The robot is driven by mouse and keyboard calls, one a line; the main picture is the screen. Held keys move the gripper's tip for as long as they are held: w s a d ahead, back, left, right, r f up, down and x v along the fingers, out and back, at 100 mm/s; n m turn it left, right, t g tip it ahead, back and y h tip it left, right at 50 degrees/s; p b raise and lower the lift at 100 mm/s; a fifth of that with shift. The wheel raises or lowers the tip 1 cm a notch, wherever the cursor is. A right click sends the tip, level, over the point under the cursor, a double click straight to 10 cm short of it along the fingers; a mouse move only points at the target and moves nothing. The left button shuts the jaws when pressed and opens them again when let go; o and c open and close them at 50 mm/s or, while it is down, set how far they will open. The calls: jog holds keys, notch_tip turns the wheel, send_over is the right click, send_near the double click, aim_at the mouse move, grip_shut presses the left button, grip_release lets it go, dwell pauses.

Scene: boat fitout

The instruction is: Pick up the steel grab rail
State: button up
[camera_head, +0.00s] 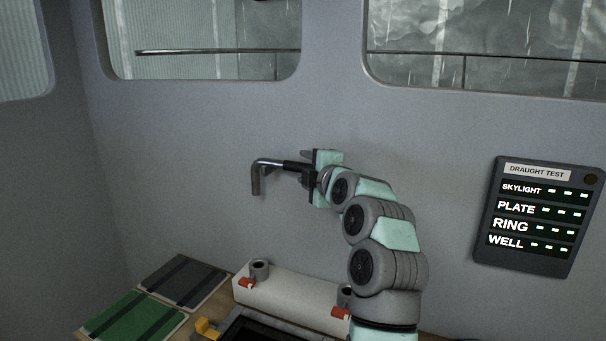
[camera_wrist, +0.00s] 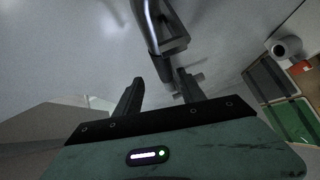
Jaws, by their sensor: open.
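The steel grab rail (camera_head: 262,170) is a shiny bent tube with a dark section, in front of the grey wall in the head view. Its left end bends downward. In the wrist view the rail (camera_wrist: 151,25) comes down from the top, with a dark bracket-like part near its lower end. My gripper (camera_head: 305,172) is at the rail's right end. In the wrist view my gripper (camera_wrist: 160,82) has its two fingers apart, with the rail's lower end near the gap between the fingertips. I cannot tell whether they touch, or what supports the rail.
A white block (camera_head: 290,298) with grey cylinders and red parts stands on the bench below. A green panel (camera_head: 135,315) and a dark panel (camera_head: 186,280) lie at lower left. A draught test board (camera_head: 537,216) hangs on the right wall. The wall left of the rail is clear.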

aim_at(300, 167)
jog(key=shift+f+p+x, duration=0.15)
jog(key=shift+p+x, duration=0.35)
jog(key=shift+x, duration=0.45)
jog(key=shift+f+p+x, duration=0.2)
jog(key=shift+p+x, duration=0.25)
jog(key=shift+x, duration=1.35)
jog(key=shift+f, duration=0.15)
jog(key=shift+c, duration=0.4)
grip_shut()
